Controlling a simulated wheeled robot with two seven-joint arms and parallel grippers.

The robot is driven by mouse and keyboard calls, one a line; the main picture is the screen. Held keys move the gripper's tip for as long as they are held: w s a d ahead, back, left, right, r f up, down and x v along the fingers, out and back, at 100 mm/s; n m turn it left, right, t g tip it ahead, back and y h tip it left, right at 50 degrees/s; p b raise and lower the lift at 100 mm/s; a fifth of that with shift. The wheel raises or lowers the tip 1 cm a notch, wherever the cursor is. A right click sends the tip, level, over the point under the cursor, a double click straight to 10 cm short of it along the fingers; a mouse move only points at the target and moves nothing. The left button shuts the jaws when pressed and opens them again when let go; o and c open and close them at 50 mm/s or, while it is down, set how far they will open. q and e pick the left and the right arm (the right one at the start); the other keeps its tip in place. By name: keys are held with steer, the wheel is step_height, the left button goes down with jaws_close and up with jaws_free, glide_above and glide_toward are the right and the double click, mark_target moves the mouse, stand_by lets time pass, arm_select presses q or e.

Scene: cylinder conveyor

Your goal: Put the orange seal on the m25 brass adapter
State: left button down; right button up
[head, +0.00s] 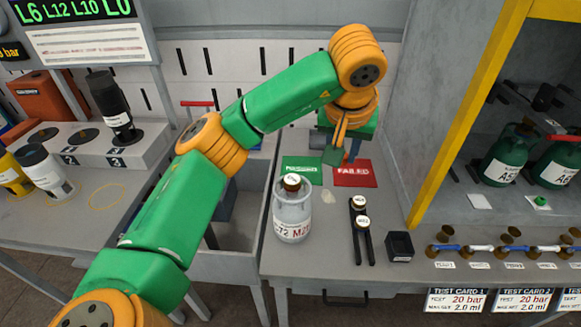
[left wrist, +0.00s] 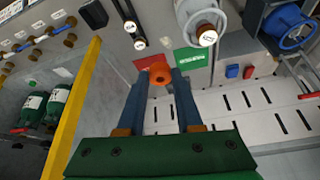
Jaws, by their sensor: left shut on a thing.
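My left gripper (head: 343,155) hangs above the back of the bench, near the red FAILED card. In the left wrist view its two blue fingers (left wrist: 160,84) are shut on a small orange ring-like piece, the orange seal (left wrist: 160,70). The seal cannot be made out in the head view. Two brass adapters with white round labels, a back one (head: 359,203) and a front one (head: 363,222), sit on a black two-rail rack (head: 357,243). A grey cylinder (head: 291,222) with red lettering stands left of them, with a labelled brass top (head: 292,182). The adapter labels are too small to read. My right gripper is not in view.
A green card (head: 301,169) and a red FAILED card (head: 354,173) lie behind the cylinder. A black block (head: 399,246) is right of the rack. A yellow-framed cabinet (head: 470,110) with green cylinders (head: 502,160) bounds the right. Bare bench lies between cylinder and rack.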

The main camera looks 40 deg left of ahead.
arm_select(q)
glide_toward(292, 177)
steer(key=w+d+r, duration=0.1)
steer(key=w+d, duration=0.1)
steer(key=a+f+p, duration=0.1)
steer(key=a+f, duration=0.1)
steer(key=f, duration=0.1)
steer(key=shift+a+f, duration=0.15)
steer(key=shift+a, duration=0.25)
step_height(292, 177, down, 3)
steer(key=shift+r, duration=0.1)
steer(key=shift+w+f, duration=0.1)
steer(key=shift+f, duration=0.25)
steer(key=c, duration=0.6)
jaws_free()
